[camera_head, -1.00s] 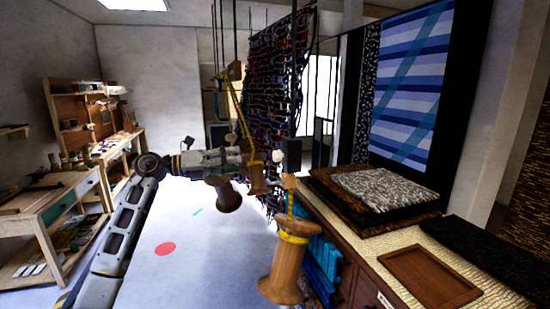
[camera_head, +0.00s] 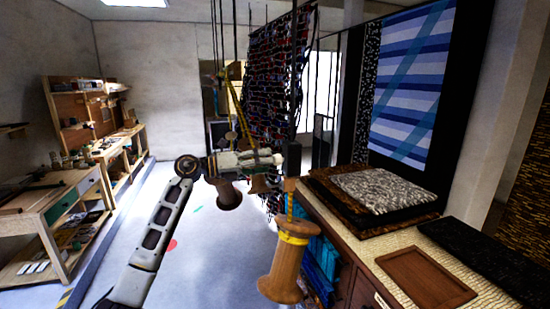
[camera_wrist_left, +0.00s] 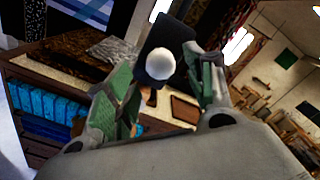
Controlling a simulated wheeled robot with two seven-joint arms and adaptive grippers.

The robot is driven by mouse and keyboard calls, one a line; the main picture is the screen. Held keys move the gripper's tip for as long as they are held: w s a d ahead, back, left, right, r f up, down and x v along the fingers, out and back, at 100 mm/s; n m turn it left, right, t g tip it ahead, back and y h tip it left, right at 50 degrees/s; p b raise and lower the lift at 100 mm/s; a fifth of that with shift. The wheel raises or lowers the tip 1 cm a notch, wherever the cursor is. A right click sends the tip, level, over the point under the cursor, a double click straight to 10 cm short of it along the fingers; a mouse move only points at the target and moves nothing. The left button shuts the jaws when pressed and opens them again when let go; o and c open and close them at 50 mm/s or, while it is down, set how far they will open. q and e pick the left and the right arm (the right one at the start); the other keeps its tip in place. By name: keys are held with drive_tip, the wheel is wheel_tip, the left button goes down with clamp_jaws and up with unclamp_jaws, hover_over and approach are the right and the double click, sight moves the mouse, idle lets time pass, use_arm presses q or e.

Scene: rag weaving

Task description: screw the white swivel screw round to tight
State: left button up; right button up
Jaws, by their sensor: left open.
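The white swivel screw shows as a round white knob (camera_wrist_left: 187,62) on a dark block (camera_wrist_left: 167,40) in the left wrist view. My left gripper (camera_head: 275,158) points right at the block. In the left wrist view its green-padded fingers (camera_wrist_left: 165,88) are open, and the knob appears between them. I cannot tell if either finger touches it. My right gripper is not in view.
A wooden spool with yellow thread (camera_head: 283,270) hangs just below, and another spool (camera_head: 228,195) hangs under my left arm. The cabinet top at right holds a brown tray (camera_head: 427,279) and folded rugs (camera_head: 384,188). A woven net (camera_head: 277,70) hangs behind.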

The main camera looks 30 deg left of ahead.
sight(275, 160)
use_arm(q)
drive_tip(key=shift+p+x, duration=0.6)
drive_tip(key=shift+x, duration=1.55)
drive_tip(key=c, duration=1)
